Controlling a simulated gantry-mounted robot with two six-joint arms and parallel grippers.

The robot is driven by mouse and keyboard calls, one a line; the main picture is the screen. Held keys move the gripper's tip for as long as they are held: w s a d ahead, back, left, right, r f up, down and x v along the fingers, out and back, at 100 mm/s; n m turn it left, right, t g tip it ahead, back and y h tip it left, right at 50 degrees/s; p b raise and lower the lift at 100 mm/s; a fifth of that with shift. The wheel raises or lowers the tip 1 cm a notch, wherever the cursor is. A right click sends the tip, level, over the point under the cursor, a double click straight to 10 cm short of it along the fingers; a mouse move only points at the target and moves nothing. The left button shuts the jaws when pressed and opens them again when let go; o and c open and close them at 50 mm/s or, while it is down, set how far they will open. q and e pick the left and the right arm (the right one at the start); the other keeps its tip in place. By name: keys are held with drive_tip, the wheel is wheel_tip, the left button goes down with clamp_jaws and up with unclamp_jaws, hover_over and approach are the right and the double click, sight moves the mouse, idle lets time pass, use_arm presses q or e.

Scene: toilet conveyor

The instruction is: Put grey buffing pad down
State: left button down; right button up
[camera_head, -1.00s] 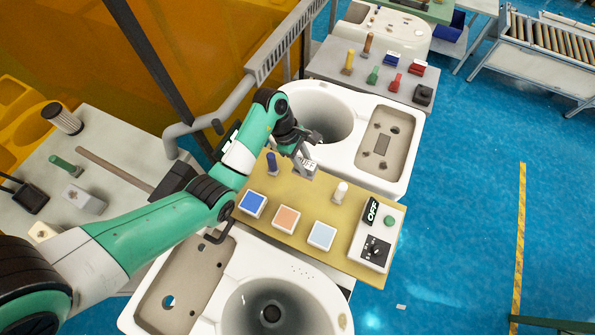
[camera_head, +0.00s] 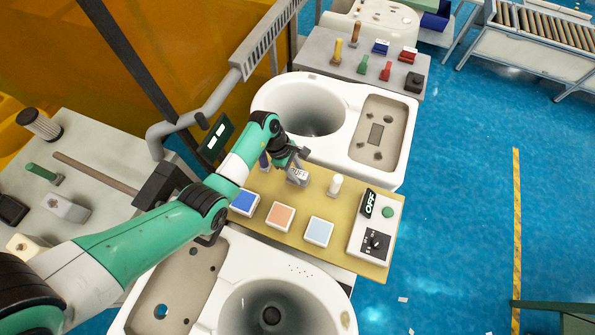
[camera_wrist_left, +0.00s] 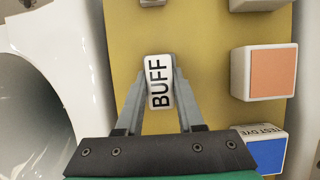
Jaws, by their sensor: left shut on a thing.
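The grey buffing pad (camera_head: 298,176), with a white face reading BUFF, is in my left gripper (camera_head: 295,168). In the left wrist view the pad (camera_wrist_left: 159,91) sits upright between the two grey fingers of the left gripper (camera_wrist_left: 160,75), which are shut on its sides. My right gripper is not in view.
Blue (camera_head: 244,202), orange (camera_head: 280,216) and pale blue (camera_head: 319,232) blocks stand along the board's front. A switch box (camera_head: 366,240) marked OFF is at its right. White toilets lie behind (camera_head: 345,170) and in front (camera_head: 230,250). Bare board surrounds the pad.

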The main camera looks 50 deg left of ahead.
use_arm(q)
drive_tip(key=shift+w, duration=0.1)
drive_tip(key=shift+f, duration=0.1)
drive_tip(key=c, duration=0.5)
unclamp_jaws()
drive_tip(key=shift+a+r, duration=0.1)
drive_tip(key=shift+r, duration=0.5)
drive_tip(key=p+v, duration=0.3)
drive_tip(key=v, duration=0.8)
drive_tip(key=shift+a+p, duration=0.15)
drive_tip(key=shift+p, duration=0.2)
drive_tip(key=shift+r, duration=0.1)
